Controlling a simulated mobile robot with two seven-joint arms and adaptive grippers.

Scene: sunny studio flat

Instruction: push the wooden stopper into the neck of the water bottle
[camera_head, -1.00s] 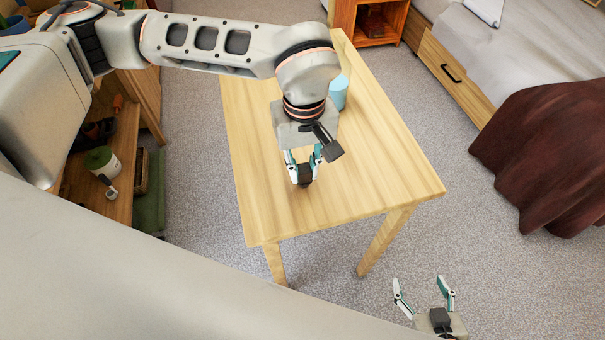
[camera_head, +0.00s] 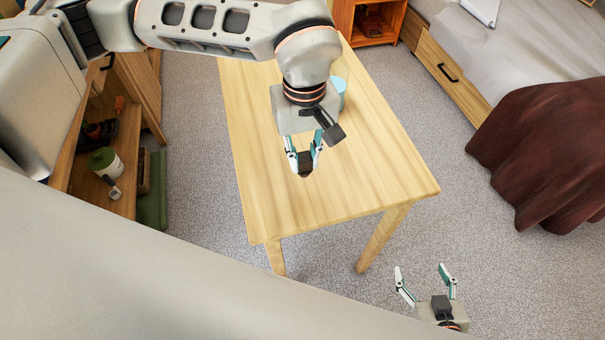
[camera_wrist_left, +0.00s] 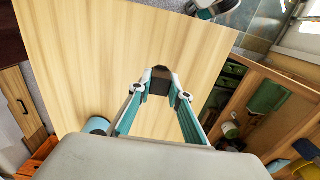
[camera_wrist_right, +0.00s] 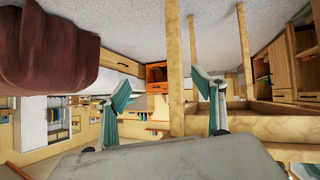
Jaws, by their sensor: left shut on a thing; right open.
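My left gripper (camera_head: 304,156) is shut on a small dark thing, which looks like the wooden stopper (camera_head: 305,165), and holds it over the wooden table (camera_head: 385,160). In the left wrist view the stopper (camera_wrist_left: 159,82) is dark with a brown end, between the fingertips. I cannot tell its height above the table. A light blue cylinder (camera_head: 341,84), perhaps the water bottle, stands on the table behind the left wrist, partly hidden. Its neck is not visible. It also shows in the left wrist view (camera_wrist_left: 97,125). My right gripper (camera_head: 424,281) is open and empty, off the table's front edge.
The table top around the left gripper is clear. A wooden shelf unit (camera_head: 120,150) with a green and white pot (camera_head: 104,162) stands at left. A bed with a dark red blanket (camera_head: 540,150) is at right. An orange cabinet (camera_head: 372,22) stands behind the table.

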